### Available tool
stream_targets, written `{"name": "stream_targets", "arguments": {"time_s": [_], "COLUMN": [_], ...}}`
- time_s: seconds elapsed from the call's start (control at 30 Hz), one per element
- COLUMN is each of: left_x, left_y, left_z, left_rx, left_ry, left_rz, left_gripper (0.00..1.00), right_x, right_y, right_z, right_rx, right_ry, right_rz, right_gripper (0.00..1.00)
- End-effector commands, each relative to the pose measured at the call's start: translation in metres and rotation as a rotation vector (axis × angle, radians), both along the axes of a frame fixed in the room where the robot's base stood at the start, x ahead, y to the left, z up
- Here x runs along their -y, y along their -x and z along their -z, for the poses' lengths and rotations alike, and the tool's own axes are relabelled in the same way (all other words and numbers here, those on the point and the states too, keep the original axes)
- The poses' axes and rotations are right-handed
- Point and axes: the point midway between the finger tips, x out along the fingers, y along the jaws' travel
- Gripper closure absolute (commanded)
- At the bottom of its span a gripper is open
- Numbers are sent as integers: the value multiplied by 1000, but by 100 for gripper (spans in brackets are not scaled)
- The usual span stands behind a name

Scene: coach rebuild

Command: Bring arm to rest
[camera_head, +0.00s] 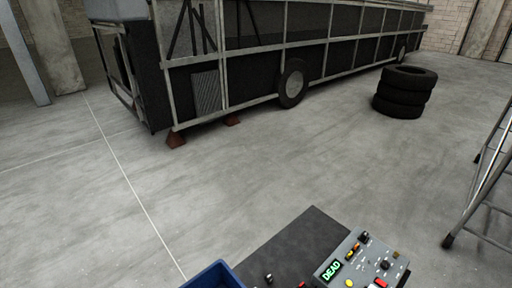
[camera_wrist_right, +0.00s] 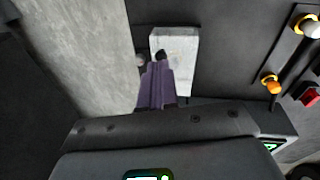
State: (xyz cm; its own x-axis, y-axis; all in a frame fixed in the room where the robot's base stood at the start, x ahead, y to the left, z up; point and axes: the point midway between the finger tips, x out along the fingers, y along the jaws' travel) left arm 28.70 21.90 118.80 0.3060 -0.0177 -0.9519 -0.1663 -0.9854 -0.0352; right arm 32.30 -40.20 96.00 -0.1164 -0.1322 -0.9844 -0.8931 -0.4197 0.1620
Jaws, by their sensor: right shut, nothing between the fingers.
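My right gripper (camera_wrist_right: 158,68) shows in the right wrist view as purple-grey fingers, shut and empty. A pale grey block (camera_wrist_right: 183,58) lies just beyond and beside the fingertips, over a dark surface. I cannot tell whether the fingers touch it. A small dark tip and a small pale round thing show by the fingertips, too small to name. No arm or gripper of mine shows clearly in the head view. My left gripper is in neither view.
A grey control box (camera_head: 362,262) with a green "DEAD" display stands on a dark mat (camera_head: 300,240), beside a blue bin (camera_head: 213,275). Its knobs show at right in the wrist view. Stacked tyres (camera_head: 403,92), a ladder (camera_head: 484,185) and the coach frame (camera_head: 240,65) stand beyond on open floor.

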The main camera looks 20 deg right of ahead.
Motion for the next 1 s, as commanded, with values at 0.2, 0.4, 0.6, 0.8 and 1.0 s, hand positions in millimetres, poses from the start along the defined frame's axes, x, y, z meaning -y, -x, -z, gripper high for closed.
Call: {"name": "stream_targets", "arguments": {"time_s": [0.2,0.4,0.6,0.8,1.0], "left_x": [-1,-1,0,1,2], "left_y": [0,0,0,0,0], "left_z": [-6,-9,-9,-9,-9], "left_rx": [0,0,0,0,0], "left_ry": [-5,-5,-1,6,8], "left_rz": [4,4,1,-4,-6], "left_gripper": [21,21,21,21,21], "right_x": [-123,-186,-197,-187,-184], "right_y": [53,59,39,33,37], "right_z": [-24,-110,-199,-239,-237], "right_rx": [89,217,338,354,302], "right_ry": [-74,-112,-84,-30,-12], "right_rz": [-244,-514,-789,-1052,-1249], "right_gripper": [100,100,100,100,100]}}
